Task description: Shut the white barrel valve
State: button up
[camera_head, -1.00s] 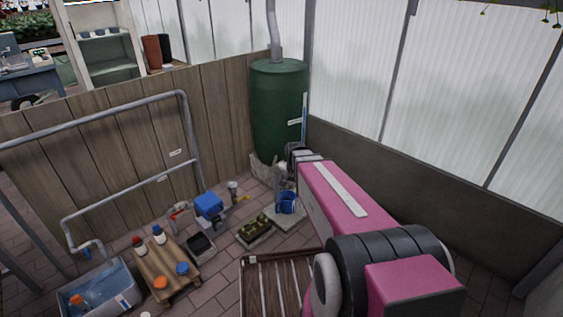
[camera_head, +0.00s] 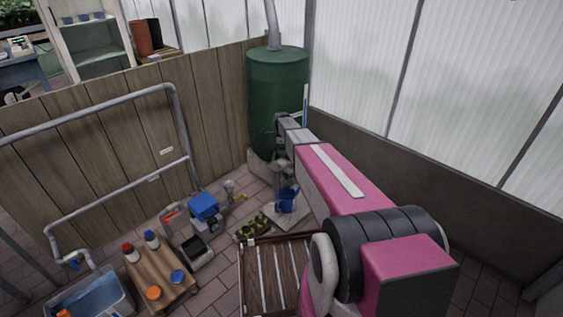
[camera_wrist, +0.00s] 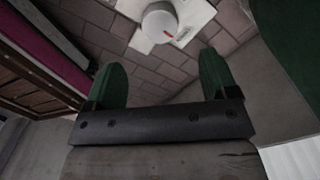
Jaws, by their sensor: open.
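The green barrel (camera_head: 276,92) stands in the back corner, with a grey pipe entering its top. My gripper (camera_head: 281,152) is in front of its lower right side, small and partly hidden by my arm. In the wrist view my gripper (camera_wrist: 163,82) is open, its two green fingers apart with nothing between them. A white rounded piece with a red mark (camera_wrist: 159,20) shows beyond the fingertips, apart from them, over a pale slab. I cannot tell whether it is the white valve. The barrel's green side (camera_wrist: 297,35) is at the upper right. No valve is clear in the head view.
A blue bucket (camera_head: 287,199) stands on a pale slab below my arm. A slatted wooden crate (camera_head: 262,270), a pallet with bottles (camera_head: 162,282), a blue-topped device (camera_head: 204,208) and a water tub (camera_head: 93,297) stand nearby. A plank wall and a low dark wall meet behind the barrel.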

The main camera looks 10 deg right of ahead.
aim_at(282, 161)
notch_tip(282, 161, down, 9)
jog(key=shift+r, duration=0.1)
dwell(0.3)
jog(key=c, duration=0.9)
